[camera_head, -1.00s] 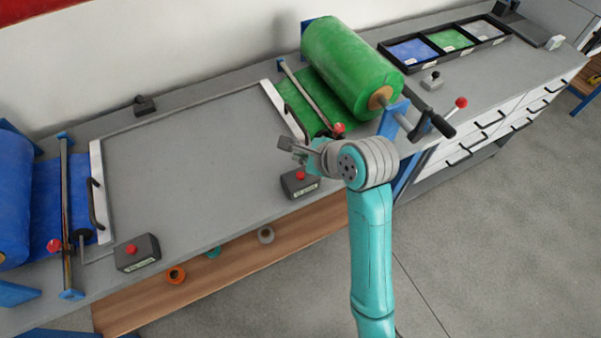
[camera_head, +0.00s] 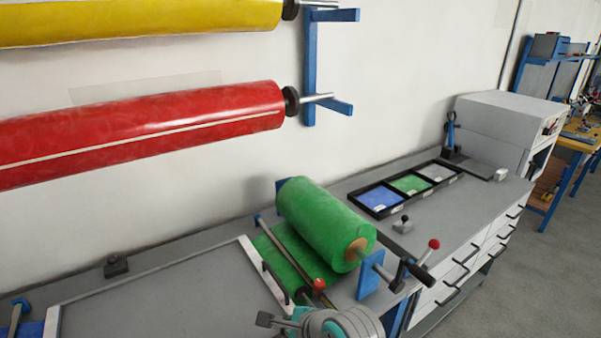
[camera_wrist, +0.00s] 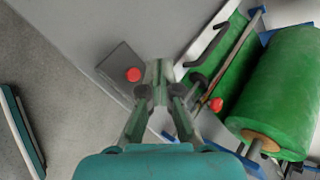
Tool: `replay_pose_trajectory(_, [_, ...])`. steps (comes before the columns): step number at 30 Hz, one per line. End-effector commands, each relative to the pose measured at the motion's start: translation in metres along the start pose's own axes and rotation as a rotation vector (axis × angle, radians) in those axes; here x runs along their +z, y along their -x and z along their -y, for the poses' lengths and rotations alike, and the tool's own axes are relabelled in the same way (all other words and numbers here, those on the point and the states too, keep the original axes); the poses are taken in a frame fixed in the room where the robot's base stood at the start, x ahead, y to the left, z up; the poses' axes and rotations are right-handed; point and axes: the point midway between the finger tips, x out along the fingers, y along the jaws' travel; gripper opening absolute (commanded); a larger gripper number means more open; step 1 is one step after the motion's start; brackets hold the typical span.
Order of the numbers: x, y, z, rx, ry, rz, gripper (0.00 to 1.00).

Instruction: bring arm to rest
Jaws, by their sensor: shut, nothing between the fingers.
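My gripper (camera_head: 272,321) shows at the bottom edge of the head view, in front of the green film roll, with part of my teal arm behind it. In the wrist view my gripper (camera_wrist: 158,72) is shut with nothing in it. It hangs above the front edge of the grey bench (camera_wrist: 100,25). A dark box with a red button (camera_wrist: 134,75) lies just left of the fingertips in the wrist view.
A green roll (camera_head: 325,225) with a crank (camera_head: 420,272) stands right of my gripper. Red (camera_head: 140,130) and yellow (camera_head: 140,20) rolls hang on the wall. A black tray (camera_head: 377,213) with coloured sheets sits at the back right. Grey floor (camera_wrist: 45,110) shows left in the wrist view.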

Motion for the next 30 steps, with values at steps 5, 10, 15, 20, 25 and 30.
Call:
replay_pose_trajectory(5, [-0.034, -0.007, -0.029, -0.049, 0.087, -0.022, 0.00])
replay_pose_trajectory(10, [-0.073, -0.008, -0.064, -0.123, 0.224, -0.065, 0.00])
replay_pose_trajectory(15, [-0.109, 0.001, -0.100, -0.190, 0.370, -0.127, 0.00])
replay_pose_trajectory(20, [-0.138, 0.017, -0.135, -0.241, 0.519, -0.201, 0.00])
replay_pose_trajectory(25, [-0.163, 0.042, -0.173, -0.279, 0.685, -0.293, 0.00])
replay_pose_trajectory(30, [-0.180, 0.073, -0.208, -0.302, 0.860, -0.395, 0.00])
